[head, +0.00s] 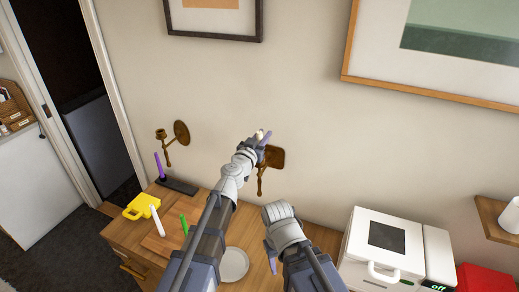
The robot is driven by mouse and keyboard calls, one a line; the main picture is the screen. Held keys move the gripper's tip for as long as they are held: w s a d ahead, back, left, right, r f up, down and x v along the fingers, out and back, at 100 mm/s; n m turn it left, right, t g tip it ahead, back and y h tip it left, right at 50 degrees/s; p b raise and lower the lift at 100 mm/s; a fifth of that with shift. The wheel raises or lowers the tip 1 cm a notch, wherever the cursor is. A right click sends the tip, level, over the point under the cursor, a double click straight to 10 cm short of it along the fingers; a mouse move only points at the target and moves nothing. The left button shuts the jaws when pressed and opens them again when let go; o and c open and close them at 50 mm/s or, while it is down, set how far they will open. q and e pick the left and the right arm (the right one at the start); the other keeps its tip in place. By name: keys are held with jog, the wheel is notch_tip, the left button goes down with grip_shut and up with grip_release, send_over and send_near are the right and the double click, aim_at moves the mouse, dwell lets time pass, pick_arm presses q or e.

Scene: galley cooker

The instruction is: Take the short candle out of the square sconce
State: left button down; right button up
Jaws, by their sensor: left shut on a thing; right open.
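The square sconce (276,158) is a brown, bronze-coloured wall fitting with a square back plate and a stem hanging below. My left gripper (264,138) is at its upper left, in front of it, and hides its cup. The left gripper is shut on the short candle (259,133), of which only a small pale bit shows between the fingers. I cannot tell whether the candle's foot is still inside the cup. My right gripper (270,257) is open and empty, low over the counter's right part, well below the sconce.
A round sconce (181,132) hangs to the left. On the wooden counter (125,232) are a purple candle (159,166) by a dark base, a yellow object (141,206), white (154,220) and green (184,224) candles, and a white plate (233,265). A white appliance (385,250) stands right.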

dwell(0.4)
notch_tip(320, 180, up, 10)
jog(key=p, duration=1)
